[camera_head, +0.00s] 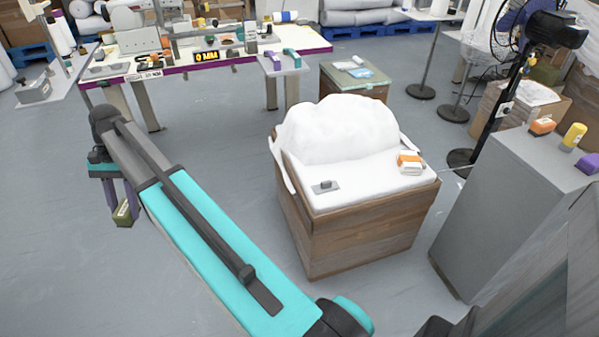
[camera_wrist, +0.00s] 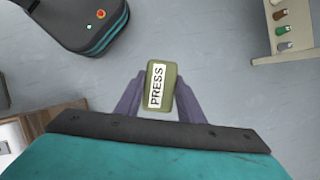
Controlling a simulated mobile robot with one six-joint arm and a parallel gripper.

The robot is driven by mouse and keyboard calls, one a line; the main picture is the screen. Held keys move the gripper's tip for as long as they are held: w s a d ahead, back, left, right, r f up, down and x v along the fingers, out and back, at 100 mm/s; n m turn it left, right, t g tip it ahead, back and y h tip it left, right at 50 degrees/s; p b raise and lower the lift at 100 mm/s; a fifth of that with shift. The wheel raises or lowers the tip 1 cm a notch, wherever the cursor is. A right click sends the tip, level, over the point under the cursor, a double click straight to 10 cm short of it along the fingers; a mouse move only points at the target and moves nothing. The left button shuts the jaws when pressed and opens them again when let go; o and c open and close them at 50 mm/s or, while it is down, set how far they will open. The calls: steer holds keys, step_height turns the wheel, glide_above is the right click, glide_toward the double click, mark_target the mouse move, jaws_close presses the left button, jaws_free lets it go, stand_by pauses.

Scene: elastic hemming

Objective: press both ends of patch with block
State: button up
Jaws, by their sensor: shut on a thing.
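My gripper (camera_head: 123,216) is shut on an olive-green block (camera_wrist: 170,105) with a white "PRESS" label. The purple fingers grip the block's sides, and the label faces the wrist camera. In the head view the block (camera_head: 125,213) hangs at the left, in front of the long work table and clear of every surface. I cannot clearly make out the patch. A small flat grey piece with a dark lump on it (camera_head: 325,186) lies on the white cloth in the wooden crate, and a similar grey piece (camera_head: 106,69) lies on the work table's left part.
The work table (camera_head: 182,69) holds a sewing machine and small items. The wooden crate (camera_head: 350,237) with piled white cloth stands at centre right, beside a grey cabinet (camera_head: 513,205). A fan (camera_head: 510,70) stands behind it. Open floor lies between table and crate.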

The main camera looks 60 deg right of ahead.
steer(key=s+d+f+m+t+p, duration=0.1)
steer(key=s+d+f+m, duration=0.2)
steer(key=d, duration=0.8)
steer(key=s+d+f+m+t, duration=0.15)
steer(key=d+m, duration=0.35)
steer(key=d, duration=0.6)
steer(key=s+d+f+m+t+p, duration=0.15)
steer(key=d+f+m, duration=0.25)
steer(key=d, duration=0.7)
steer(key=s+d+f+m+t+h, duration=0.1)
steer(key=s+d+f+m, duration=0.1)
steer(key=s+d, duration=0.4)
steer(key=s+d+f+m+t+h, duration=0.1)
steer(key=s+d+f+m, duration=0.1)
steer(key=s+d+m, duration=0.3)
steer(key=s+d+f+m+t, duration=0.1)
steer(key=s+d+m, duration=0.3)
steer(key=s+d, duration=0.4)
steer(key=shift+s+d+f+h, duration=0.15)
steer(key=shift+d+f, duration=0.05)
steer(key=shift+d, duration=0.55)
steer(key=shift+s+d+f+h, duration=0.1)
steer(key=shift+d+f, duration=0.05)
steer(key=shift+d, duration=0.6)
steer(key=shift+s+d+f+h, duration=0.15)
steer(key=shift+d+f, duration=0.05)
steer(key=shift+d, duration=0.55)
steer(key=shift+r+p, duration=0.15)
steer(key=shift+p, duration=0.45)
